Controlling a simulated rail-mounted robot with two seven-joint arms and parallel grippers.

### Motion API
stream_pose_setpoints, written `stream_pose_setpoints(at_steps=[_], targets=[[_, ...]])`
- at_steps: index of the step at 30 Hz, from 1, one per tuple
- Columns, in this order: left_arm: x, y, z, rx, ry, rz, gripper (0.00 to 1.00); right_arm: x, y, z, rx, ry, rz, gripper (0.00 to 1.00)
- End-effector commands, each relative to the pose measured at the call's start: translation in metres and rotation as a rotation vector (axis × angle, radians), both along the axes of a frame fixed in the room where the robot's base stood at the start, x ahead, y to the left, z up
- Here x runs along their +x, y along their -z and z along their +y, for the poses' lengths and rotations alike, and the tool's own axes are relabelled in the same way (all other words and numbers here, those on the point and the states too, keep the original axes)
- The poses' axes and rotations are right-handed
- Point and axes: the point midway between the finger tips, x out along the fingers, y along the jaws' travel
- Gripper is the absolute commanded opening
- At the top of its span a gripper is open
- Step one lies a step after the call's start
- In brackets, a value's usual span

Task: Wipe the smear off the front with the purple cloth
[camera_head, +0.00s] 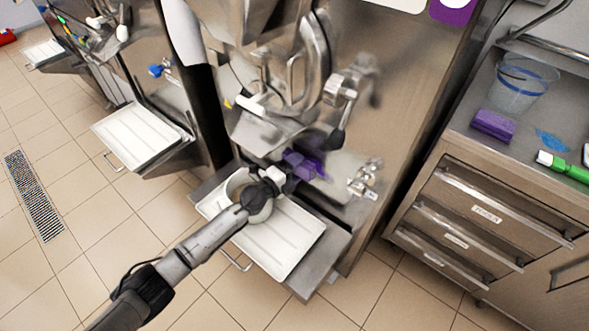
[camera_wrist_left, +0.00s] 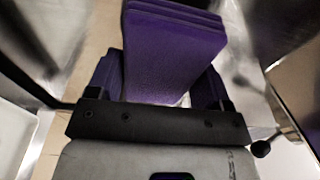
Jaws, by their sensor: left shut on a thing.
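The purple cloth (camera_head: 302,165) is a folded block in my left gripper (camera_head: 284,172), held against or very close to the steel front of the middle freezer (camera_head: 400,60). I cannot tell whether it touches. In the left wrist view the cloth (camera_wrist_left: 175,50) stands out between the fingers as a thick folded slab and hides much of the front. A pale, blurry patch (camera_head: 345,172), which looks like the smear, shows on the front just right of the cloth. Its left part may be hidden by the cloth. My right gripper is not in view.
Below the gripper, a white drip tray (camera_head: 290,245) carries a round container (camera_head: 235,185). A metal tap fitting (camera_head: 365,180) sticks out right of the patch. The outlet with its handles (camera_head: 320,70) hangs above. A counter at right holds a clear bucket (camera_head: 525,80) and purple sponge-like block (camera_head: 493,125).

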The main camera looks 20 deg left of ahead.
Motion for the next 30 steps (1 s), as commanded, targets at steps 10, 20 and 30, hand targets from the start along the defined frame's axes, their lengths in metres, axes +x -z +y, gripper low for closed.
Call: stream_pose_setpoints(at_steps=[10,20,30], targets=[[0.006,0.000,-0.003,0.000,0.001,0.000,0.54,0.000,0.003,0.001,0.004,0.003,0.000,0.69],[0.010,0.000,-0.004,0.001,0.001,0.000,0.54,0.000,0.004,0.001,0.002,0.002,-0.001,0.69],[0.004,-0.002,-0.020,-0.001,0.002,0.000,0.54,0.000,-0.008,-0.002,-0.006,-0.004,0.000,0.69]])
